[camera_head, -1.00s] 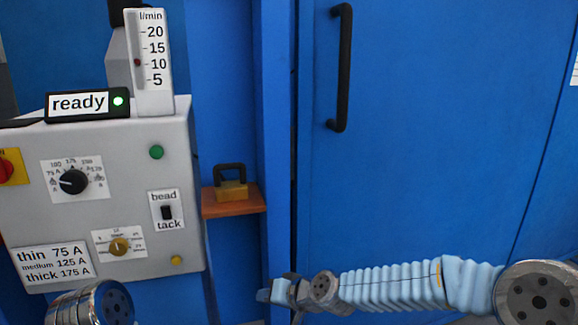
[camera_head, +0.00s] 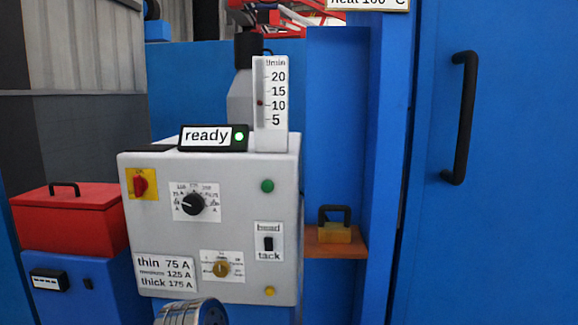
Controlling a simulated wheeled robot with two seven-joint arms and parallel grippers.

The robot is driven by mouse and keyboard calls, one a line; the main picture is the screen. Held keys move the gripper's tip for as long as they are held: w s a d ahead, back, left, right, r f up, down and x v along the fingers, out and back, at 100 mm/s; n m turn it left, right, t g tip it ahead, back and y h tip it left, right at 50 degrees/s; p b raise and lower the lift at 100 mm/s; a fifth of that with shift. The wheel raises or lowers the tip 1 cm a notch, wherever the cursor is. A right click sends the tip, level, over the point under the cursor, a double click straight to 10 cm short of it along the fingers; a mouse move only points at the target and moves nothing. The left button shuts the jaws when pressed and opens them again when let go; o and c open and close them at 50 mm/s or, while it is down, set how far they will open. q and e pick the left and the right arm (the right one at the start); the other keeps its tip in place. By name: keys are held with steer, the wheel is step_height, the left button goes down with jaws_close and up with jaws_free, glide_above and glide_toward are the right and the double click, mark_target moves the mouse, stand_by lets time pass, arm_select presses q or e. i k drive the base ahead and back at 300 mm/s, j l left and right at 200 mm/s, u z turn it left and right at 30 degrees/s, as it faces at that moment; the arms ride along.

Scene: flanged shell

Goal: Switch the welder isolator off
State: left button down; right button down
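The welder (camera_head: 218,270) is a light grey box in the middle of the head view. Its isolator (camera_head: 141,184) is a red rotary handle on a yellow plate at the panel's upper left. The handle looks roughly upright; its markings are too small to read. A black ready sign (camera_head: 213,137) on top shows a lit green lamp (camera_head: 239,136). Neither gripper's fingers are in view.
The panel also carries a black dial (camera_head: 193,204), a brass knob (camera_head: 221,268) and a bead/tack switch (camera_head: 268,244). A red toolbox (camera_head: 70,218) stands on a blue unit at left. A padlock (camera_head: 334,226) sits on a small shelf at right, beside a blue door with a black handle (camera_head: 459,118).

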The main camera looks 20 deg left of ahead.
mark_target(140, 185)
steer(key=u, duration=1)
steer(key=i+j, duration=0.15)
steer(key=j, duration=0.25)
steer(key=k+u, duration=0.05)
